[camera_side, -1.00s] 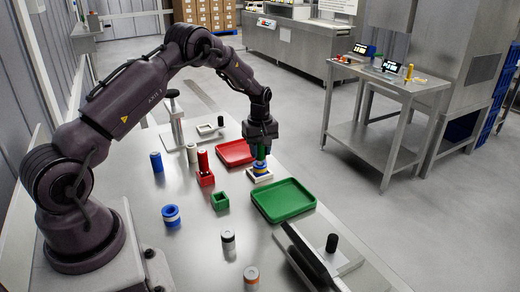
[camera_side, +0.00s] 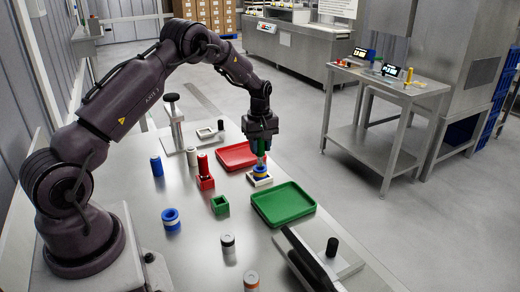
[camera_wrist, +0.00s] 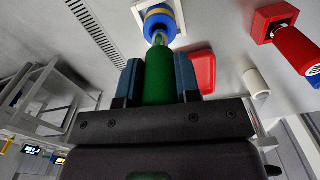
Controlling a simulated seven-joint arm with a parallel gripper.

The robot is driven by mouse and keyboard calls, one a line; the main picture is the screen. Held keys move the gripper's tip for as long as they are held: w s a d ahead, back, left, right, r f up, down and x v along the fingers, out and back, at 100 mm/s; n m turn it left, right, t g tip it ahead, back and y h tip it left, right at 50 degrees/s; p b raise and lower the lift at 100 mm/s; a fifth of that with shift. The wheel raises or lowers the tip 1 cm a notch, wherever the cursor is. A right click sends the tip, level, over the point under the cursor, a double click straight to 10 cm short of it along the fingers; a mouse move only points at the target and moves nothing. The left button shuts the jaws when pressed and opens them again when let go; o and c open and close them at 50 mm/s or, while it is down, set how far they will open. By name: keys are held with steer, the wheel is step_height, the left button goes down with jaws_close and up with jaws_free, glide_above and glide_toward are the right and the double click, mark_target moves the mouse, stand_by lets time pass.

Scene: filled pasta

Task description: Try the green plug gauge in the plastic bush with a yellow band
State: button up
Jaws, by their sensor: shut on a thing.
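My gripper (camera_side: 262,146) is shut on the green plug gauge (camera_wrist: 159,75), whose green handle sits between the jaws in the wrist view. The gauge points down at the blue bush with a yellow band (camera_wrist: 160,16). The gauge's slim metal end is at the bush's mouth; I cannot tell how far it is inside. In the side view the banded bush (camera_side: 260,171) sits in a white square holder (camera_side: 259,180) just below my gripper.
A red tray (camera_side: 237,156) lies behind and a green tray (camera_side: 283,203) in front. A red gauge in a red holder (camera_side: 205,182), an empty green holder (camera_side: 220,205), a blue bush (camera_side: 171,219) and several cylinders stand to the left. A black-handled fixture (camera_side: 332,246) is at front right.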

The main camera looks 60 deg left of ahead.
steer(key=shift+r, duration=1.9)
